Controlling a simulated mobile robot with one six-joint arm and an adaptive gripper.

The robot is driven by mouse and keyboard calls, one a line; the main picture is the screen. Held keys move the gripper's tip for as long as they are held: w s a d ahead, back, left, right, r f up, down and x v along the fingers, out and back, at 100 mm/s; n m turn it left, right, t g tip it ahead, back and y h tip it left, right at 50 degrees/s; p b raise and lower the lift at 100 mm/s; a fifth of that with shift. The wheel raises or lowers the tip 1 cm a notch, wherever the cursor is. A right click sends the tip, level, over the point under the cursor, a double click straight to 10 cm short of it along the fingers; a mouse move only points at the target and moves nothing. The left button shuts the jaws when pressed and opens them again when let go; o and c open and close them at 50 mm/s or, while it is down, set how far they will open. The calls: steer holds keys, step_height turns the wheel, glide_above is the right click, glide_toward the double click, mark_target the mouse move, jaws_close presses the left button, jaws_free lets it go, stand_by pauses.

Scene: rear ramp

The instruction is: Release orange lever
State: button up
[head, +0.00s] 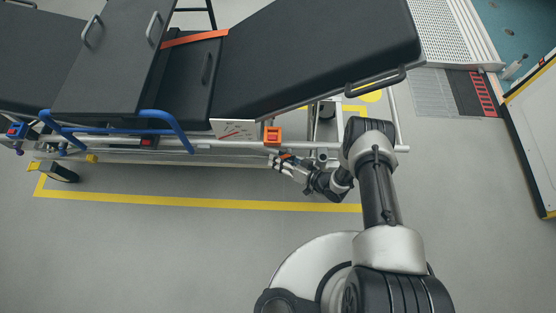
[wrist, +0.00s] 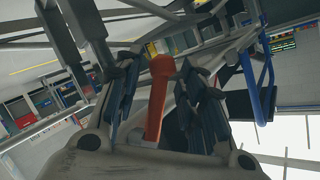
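The orange lever (wrist: 157,100) stands between the two fingers of my gripper (wrist: 160,72) in the wrist view, with its rounded knob near the fingertips. The fingers are apart, with some space visible on both sides of the lever. In the head view my gripper (head: 282,165) is at the stretcher's lower side rail, just below an orange block (head: 272,136). A small bit of orange shows at the fingers there, but the lever is mostly hidden. I cannot tell whether a finger touches it.
The stretcher (head: 300,55) has a black mattress, an orange strap (head: 195,38) and a blue side rail (head: 155,114). A white gauge plate (head: 232,128) sits left of the orange block. A yellow floor line (head: 200,202) runs below. The grey floor in front is clear.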

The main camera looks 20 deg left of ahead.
steer(key=shift+w+a+f, duration=0.1)
steer(key=shift+w+a, duration=0.1)
steer(key=shift+a, duration=0.3)
jaws_close()
stand_by(0.4)
